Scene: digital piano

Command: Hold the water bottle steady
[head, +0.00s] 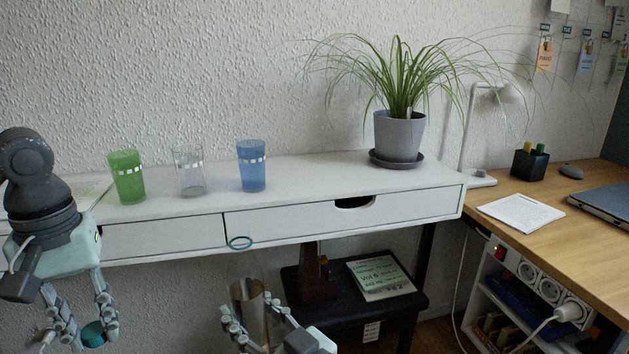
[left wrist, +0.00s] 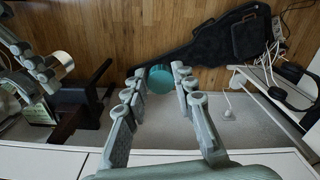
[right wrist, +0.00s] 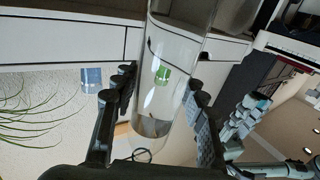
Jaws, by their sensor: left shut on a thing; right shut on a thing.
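The water bottle (head: 247,292) is a tall clear cylinder with a teal ring at its open top, standing about upright in front of the white desk. My right gripper (head: 256,318) is shut around its body; the right wrist view shows the clear wall (right wrist: 168,85) between the fingers. Its lower end is out of the head view. My left gripper (head: 80,318) is shut on a round teal cap (head: 93,334), held apart from the bottle to its left. The cap also shows between the left fingertips in the left wrist view (left wrist: 160,80).
The white desk (head: 300,184) is behind the grippers, with a green cup (head: 127,178), a clear cup (head: 188,172), a blue cup (head: 251,166) and a potted plant (head: 398,136). A wooden desk (head: 540,225) is farther right.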

